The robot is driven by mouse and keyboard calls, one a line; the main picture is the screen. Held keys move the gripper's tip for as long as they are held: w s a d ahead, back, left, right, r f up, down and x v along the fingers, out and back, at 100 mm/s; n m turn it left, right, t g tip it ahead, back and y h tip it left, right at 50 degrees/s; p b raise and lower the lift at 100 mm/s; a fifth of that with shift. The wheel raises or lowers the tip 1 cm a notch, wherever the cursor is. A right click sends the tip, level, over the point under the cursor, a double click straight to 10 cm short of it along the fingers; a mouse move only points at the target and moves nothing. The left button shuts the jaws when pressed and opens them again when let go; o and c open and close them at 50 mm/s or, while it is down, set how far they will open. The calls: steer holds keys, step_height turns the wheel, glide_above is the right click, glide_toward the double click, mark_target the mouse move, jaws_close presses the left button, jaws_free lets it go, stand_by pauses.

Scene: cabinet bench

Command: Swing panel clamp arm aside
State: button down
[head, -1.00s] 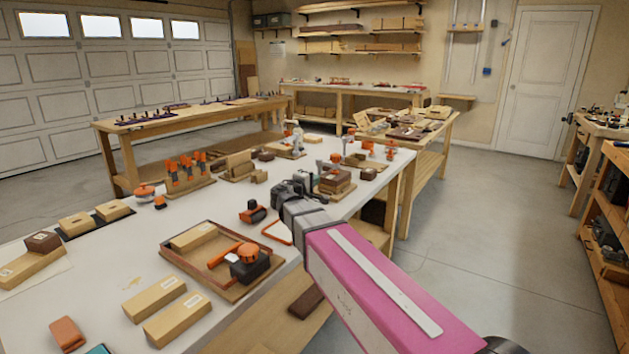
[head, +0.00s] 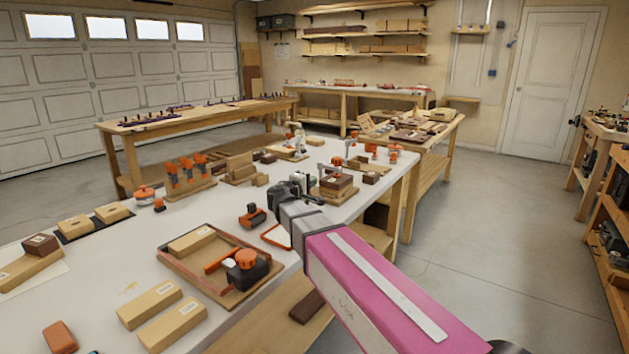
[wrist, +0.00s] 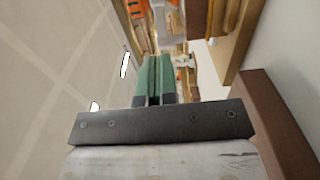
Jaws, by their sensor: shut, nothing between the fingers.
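A wooden fixture (head: 334,194) with stacked brown blocks and a grey upright piece stands just right of my gripper in the head view. It may be the panel clamp, but its arm is too small to make out. An orange bar and knob (head: 245,258) on a black body also lie in the shallow tray (head: 168,262) nearer me. My gripper (head: 308,184) is above the white bench, small and partly hidden by its own wrist. In the wrist view its green fingers (wrist: 154,66) are together with nothing between them.
The white bench top (head: 110,265) holds wooden blocks (head: 172,327), an orange-and-black tool (head: 252,216) near the tray, and a rack of orange-handled tools (head: 187,178). Another bench (head: 185,118) stands behind. Open floor (head: 490,230) lies to the right.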

mark_target(334, 169)
steer(key=x, duration=1.1)
steer(key=shift+w, duration=0.1)
steer(key=shift+w+d, duration=0.25)
steer(key=shift+w, duration=0.05)
steer(key=shift+w+d, duration=0.2)
steer(key=shift+d, duration=0.2)
steer(key=shift+s, duration=0.1)
steer(key=shift+s+a, duration=0.1)
steer(key=shift+s, duration=0.2)
steer(key=s+d+v, duration=0.1)
steer(key=v, duration=1.2)
steer(key=shift+d, duration=0.15)
